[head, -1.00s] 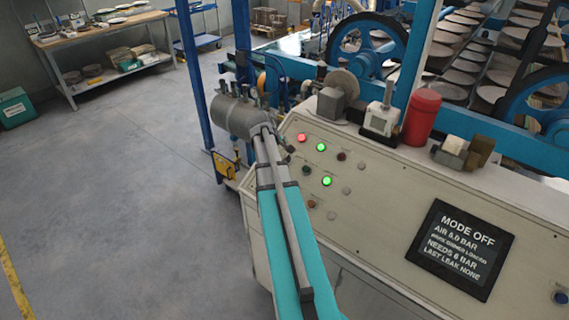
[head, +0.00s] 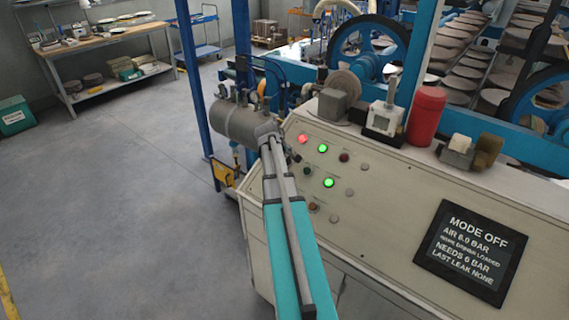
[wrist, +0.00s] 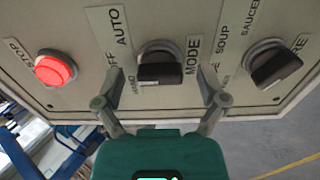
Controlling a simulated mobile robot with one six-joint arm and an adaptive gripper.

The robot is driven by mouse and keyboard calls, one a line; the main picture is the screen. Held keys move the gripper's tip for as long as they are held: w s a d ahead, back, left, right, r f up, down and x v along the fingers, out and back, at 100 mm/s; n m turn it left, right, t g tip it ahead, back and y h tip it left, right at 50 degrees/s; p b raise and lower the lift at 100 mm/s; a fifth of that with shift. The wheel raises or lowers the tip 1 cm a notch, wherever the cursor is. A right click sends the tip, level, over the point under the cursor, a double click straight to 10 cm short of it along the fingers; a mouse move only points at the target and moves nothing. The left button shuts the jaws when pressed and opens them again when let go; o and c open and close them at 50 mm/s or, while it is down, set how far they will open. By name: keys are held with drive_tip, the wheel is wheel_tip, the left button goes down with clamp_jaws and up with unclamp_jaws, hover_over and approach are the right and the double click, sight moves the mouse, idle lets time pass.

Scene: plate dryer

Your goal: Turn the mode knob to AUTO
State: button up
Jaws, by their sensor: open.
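The mode knob (wrist: 160,68) is a black bar handle on a grey round base, beside the MODE label (wrist: 193,58) in the wrist view. The AUTO label (wrist: 118,25) is above and left of it; OFF and HAND lettering is partly covered by a finger. My gripper (wrist: 161,84) is open, with one finger on each side of the knob handle and visible gaps to it. Contact is not visible. In the head view my arm hides the knob. The display (head: 470,252) reads MODE OFF.
A lit red STOP button (wrist: 55,68) is left of the knob. A second black knob (wrist: 273,65), by SOUP and SAUCER labels, is to the right. In the head view, a grey cylinder (head: 238,122) and a blue post (head: 191,80) stand beside the panel.

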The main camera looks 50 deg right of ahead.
idle(0.3)
drive_tip(key=c, duration=1.1)
drive_tip(key=shift+a+f, duration=0.1)
drive_tip(key=shift+a, duration=0.25)
drive_tip(key=shift+c, duration=0.3)
drive_tip(key=shift+d, duration=0.25)
drive_tip(key=shift+m, duration=0.3)
drive_tip(key=m, duration=0.4)
drive_tip(key=shift+m, duration=2.2)
